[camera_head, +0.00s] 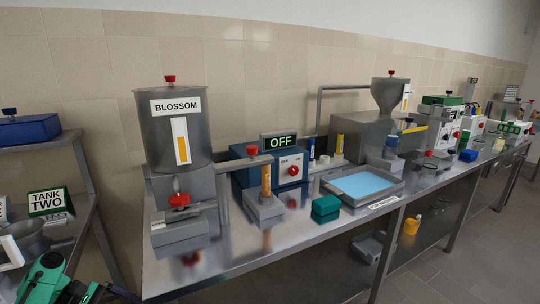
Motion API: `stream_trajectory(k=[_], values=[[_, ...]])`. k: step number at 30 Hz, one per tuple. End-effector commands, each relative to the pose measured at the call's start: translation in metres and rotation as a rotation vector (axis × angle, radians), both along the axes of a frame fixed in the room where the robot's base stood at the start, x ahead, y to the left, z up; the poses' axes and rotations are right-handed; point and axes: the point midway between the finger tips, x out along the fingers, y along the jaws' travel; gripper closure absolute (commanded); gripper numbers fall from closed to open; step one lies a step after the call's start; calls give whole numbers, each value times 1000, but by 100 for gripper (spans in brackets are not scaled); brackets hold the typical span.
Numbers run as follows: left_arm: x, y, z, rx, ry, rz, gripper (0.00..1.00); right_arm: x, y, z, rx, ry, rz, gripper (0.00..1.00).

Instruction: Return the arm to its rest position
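Part of my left arm, green and black, shows at the lower left corner, in front of the left side table and left of the long steel bench. Its dark end, my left gripper (98,292), is cut off by the lower edge, and I cannot tell how its fingers stand. It appears apart from the bench. No part of my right arm or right gripper shows.
The long steel bench (250,270) bears a BLOSSOM tank (175,128), a blue box with an OFF display (281,142), a blue-filled tray (365,184), a teal block (326,207) and a hopper machine (372,137). A TANK TWO sign (47,201) stands at left. Grey floor is free at right.

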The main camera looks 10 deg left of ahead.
Motion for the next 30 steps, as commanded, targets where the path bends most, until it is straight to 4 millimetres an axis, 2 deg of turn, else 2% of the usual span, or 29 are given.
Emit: stream_trajectory(k=[3, 4, 6, 8, 11, 15, 21, 26, 30], values=[[-32, -45, -75, 263, -35, -333, 0, -9, -1, -1, -1, 14, 0, 50], [-43, -59, -93, 342, -66, -452, 0, -9, -1, -1, -1, 15, 0, 50], [-61, -87, -119, 493, -163, -705, 0, -9, -1, -1, -1, 15, 0, 50], [-72, -107, -128, 585, -247, -876, 0, -8, -1, -1, -2, 13, 0, 50], [-83, -135, -129, 699, -380, -1088, 0, -6, -1, 0, -1, 11, 0, 50], [-92, -165, -115, 824, -539, -1290, 0, -6, -1, 0, -2, 11, 0, 50], [-99, -190, -80, 981, -704, -1462, 0, -5, -1, 0, -2, 9, 0, 50], [-105, -197, -49, 1099, -789, -1545, 0, -4, -1, 0, -2, 8, 0, 50], [-98, -197, -77, 1091, -776, -1563, 0, -3, -1, 3, -1, 7, 0, 50]])
